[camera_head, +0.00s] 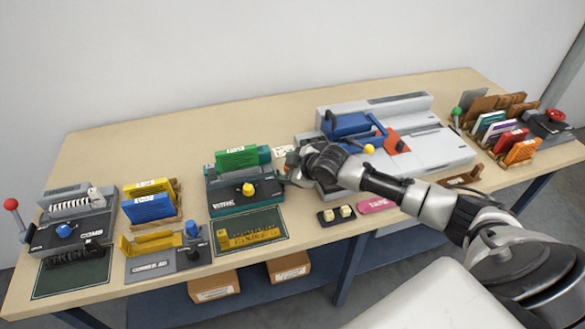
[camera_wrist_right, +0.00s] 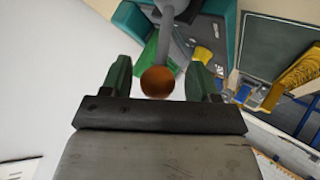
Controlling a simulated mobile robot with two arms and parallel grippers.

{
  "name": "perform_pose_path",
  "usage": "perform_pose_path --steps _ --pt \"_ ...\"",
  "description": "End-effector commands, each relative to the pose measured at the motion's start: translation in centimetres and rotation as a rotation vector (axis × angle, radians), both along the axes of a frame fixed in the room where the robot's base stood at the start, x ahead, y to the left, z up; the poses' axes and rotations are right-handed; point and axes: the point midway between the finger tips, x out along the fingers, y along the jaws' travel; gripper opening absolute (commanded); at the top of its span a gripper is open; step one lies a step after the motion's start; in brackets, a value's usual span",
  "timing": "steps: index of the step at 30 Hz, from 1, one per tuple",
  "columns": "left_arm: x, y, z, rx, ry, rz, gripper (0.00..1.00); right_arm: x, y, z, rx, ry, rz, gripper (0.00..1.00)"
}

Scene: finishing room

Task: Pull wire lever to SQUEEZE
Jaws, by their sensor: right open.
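The teal WIRE machine (camera_head: 243,190) stands mid-table, with a green book (camera_head: 237,159) upright in it and a yellow knob (camera_head: 249,189) on its front. In the right wrist view its lever shows as a grey rod (camera_wrist_right: 178,48) ending in an orange-brown ball (camera_wrist_right: 158,82). My right gripper (camera_head: 291,168) is at the machine's right side, largely covering the lever in the head view. Its two fingers are open, one on each side of the ball, with visible gaps. The SQUEEZE mark cannot be read. My left gripper is not in view.
The COMB machine (camera_head: 72,231) with a red-knobbed lever stands far left, beside a rack of yellow and blue books (camera_head: 149,208). A large grey machine (camera_head: 440,147) stands right, behind my right arm.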

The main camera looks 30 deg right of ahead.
Motion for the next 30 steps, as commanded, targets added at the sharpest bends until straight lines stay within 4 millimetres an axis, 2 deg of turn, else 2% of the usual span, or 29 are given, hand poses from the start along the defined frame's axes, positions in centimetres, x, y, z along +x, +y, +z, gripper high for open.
perform_pose_path --steps 5,15,18,23,30 --pt "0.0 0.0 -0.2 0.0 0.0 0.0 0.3 -1.2 -0.5 0.9 -0.002 0.0 0.0 0.6" --pt "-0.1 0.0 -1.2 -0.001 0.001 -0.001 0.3 -6.3 -2.0 4.7 -0.006 0.003 0.001 0.6" --pt "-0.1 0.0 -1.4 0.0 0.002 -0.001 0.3 -7.3 -2.3 5.5 -0.005 0.002 0.0 0.6" --pt "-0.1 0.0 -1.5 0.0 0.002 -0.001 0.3 -8.1 -2.5 6.2 -0.002 0.003 0.0 0.6" --pt "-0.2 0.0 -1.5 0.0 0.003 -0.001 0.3 -8.2 -2.5 6.4 0.001 0.002 0.0 0.6"
